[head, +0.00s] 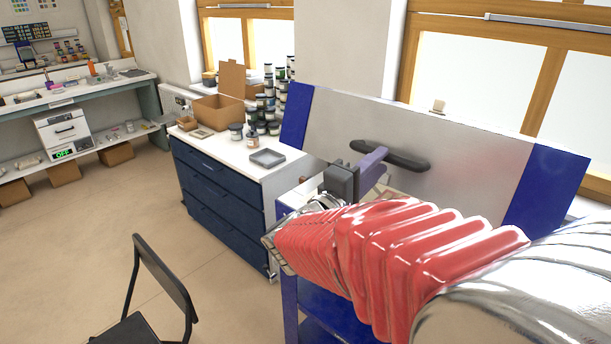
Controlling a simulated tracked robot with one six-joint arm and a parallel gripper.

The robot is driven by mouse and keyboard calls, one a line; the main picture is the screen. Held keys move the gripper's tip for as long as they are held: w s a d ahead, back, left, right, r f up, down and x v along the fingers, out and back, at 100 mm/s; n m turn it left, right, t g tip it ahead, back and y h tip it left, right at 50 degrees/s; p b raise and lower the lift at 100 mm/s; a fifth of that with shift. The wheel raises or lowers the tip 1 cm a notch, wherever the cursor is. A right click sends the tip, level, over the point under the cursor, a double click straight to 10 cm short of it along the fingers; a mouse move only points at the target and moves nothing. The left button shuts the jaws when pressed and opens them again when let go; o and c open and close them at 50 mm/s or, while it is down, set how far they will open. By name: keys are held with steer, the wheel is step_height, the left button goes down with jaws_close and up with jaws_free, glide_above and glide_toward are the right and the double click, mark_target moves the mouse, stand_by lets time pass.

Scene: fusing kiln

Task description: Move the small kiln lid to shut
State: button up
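The kiln lid (460,144) is a wide silver panel with blue ends. It stands raised and tilted back in front of the window. A black bar handle (407,158) runs across its face. My gripper (374,160), a dark grey body with a purple finger, is in front of the lid, with its tip at or very near the handle's left part. I cannot tell whether it touches the handle or how far its fingers are apart. My red-sleeved arm hides most of the blue kiln body (291,300) below.
A dark blue drawer cabinet (215,194) stands left of the kiln, with jars, a cardboard box (219,108) and a grey tray (267,158) on top. A black chair (160,290) stands at front left. Open floor lies between the cabinet and the far workbench (75,93).

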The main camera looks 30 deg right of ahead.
steer(key=v, duration=0.9)
steer(key=shift+s+a, duration=0.2)
steer(key=shift+a, duration=0.15)
stand_by(0.4)
steer(key=s+a+f+g+y, duration=0.3)
steer(key=s+f+y, duration=0.15)
steer(key=f, duration=0.45)
steer(key=s+a+f+g+y, duration=0.2)
steer(key=s+f+y, duration=0.3)
steer(key=f, duration=0.4)
steer(key=a+m+t+y, duration=0.1)
steer(key=a+y, duration=0.5)
steer(key=a, duration=0.3)
steer(key=w+a+r+m+t+y, duration=0.1)
steer(key=a+r+m+t+y, duration=0.1)
steer(key=a+r+t+y, duration=0.1)
steer(key=shift+a+r+m, duration=0.4)
steer(key=shift+a+r, duration=0.2)
steer(key=shift+r, duration=0.55)
